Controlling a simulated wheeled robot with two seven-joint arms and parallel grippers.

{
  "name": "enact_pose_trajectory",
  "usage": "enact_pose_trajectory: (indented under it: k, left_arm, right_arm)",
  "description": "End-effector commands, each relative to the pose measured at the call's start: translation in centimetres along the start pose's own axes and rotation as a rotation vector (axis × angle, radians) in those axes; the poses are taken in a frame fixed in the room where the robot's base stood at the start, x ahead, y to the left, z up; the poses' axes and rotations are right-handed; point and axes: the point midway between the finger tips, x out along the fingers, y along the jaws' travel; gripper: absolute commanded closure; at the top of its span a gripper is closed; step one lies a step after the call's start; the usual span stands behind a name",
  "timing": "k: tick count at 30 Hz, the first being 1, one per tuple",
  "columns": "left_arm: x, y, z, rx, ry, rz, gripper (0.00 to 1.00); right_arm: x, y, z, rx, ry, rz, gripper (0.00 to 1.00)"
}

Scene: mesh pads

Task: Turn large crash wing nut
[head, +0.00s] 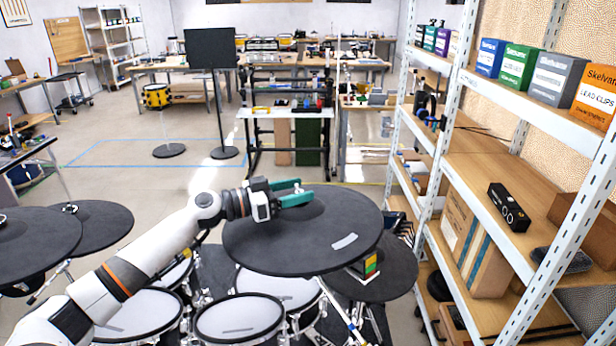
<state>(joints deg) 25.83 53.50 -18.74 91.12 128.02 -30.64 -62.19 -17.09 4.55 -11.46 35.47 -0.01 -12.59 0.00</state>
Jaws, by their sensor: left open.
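A large dark round cymbal pad (300,245), likely the large crash, sits at the centre of the head view, with a pale strip near its front right edge. My left arm reaches in from the lower left. My left gripper (303,192), with teal fingers, is over the far part of this pad, around its middle. The gripper is open. The wing nut cannot be made out; the fingers cover that spot. I cannot tell whether the fingers touch it. My right gripper is out of view.
Mesh drum pads (240,318) stand below the cymbal. Other dark cymbals (95,225) are at the left, and another (385,270) is lower right. A metal shelf (490,190) with boxes rises close on the right. Open floor (140,180) lies behind the kit.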

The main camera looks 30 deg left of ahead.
Motion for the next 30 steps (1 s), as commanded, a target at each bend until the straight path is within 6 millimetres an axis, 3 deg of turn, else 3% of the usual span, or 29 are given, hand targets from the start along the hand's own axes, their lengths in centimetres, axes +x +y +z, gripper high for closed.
enact_pose_trajectory:
  k: [1,6,17,26,30]
  left_arm:
    - [0.9,0.0,0.6,-0.001,-0.003,0.000,0.40]
    - [2.6,0.0,0.3,-0.001,-0.002,0.001,0.40]
    - [3.2,0.0,0.0,0.000,0.000,0.000,0.40]
    - [3.2,0.0,0.0,0.000,0.000,0.000,0.85]
    - [3.2,0.0,0.0,0.000,0.000,0.004,0.85]
  right_arm:
    - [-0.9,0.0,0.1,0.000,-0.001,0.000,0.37]
    - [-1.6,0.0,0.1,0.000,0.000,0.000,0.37]
    - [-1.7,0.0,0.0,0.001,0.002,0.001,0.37]
    - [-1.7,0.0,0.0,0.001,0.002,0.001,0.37]
    - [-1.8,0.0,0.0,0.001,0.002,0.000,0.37]
